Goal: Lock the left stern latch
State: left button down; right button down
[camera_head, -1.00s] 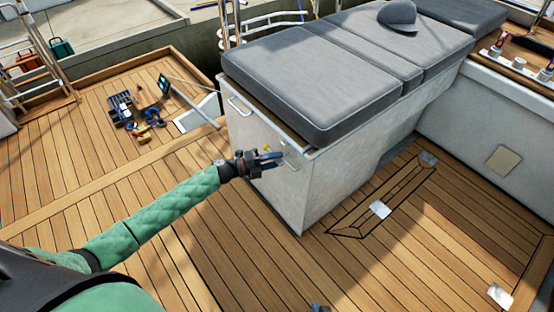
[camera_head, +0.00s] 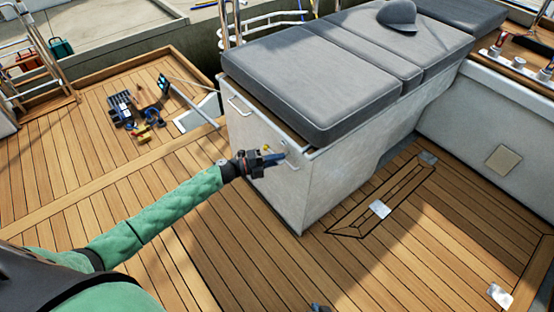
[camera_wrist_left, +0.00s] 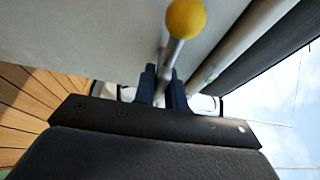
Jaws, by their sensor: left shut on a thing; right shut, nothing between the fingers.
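The latch, a thin metal lever with a yellow ball knob (camera_wrist_left: 186,18), is on the near end of the white locker (camera_head: 330,195). Its small yellow knob (camera_head: 267,148) also shows in the head view, just above my left fingers. My left gripper (camera_head: 273,159) is shut on the lever below the knob. In the left wrist view, the blue fingers of my left gripper (camera_wrist_left: 163,88) stand on both sides of the metal shaft. The latch's base is hidden. Only the tip of my right gripper (camera_head: 319,308) shows at the bottom edge; it is shut and empty.
Grey cushions (camera_head: 310,75) lie on the locker, with a grey cap (camera_head: 397,14) on top. Two metal handles are on the locker's end, one at the upper left (camera_head: 239,106). Tools (camera_head: 140,115) lie on the deck at left. The deck in front is clear.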

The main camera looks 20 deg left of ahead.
pick_arm(q)
jog(key=n+t+h, duration=0.1)
jog(key=n, duration=0.3)
jog(key=n+t+p, duration=0.1)
jog(key=n+t, duration=0.1)
jog(key=n, duration=0.3)
jog(key=shift+n, duration=0.3)
jog(key=n+t+y+p, duration=0.1)
jog(key=n+t, duration=0.1)
jog(key=n, duration=0.2)
jog(key=n+t+p, duration=0.1)
jog(key=n+t, duration=0.1)
jog(key=n, duration=0.2)
jog(key=shift+n+y, duration=0.3)
jog(key=shift+y, duration=0.1)
jog(key=shift+n+t+y+p, duration=0.35)
jog(key=shift+n+t+y, duration=0.25)
jog(key=shift+n, duration=1.6)
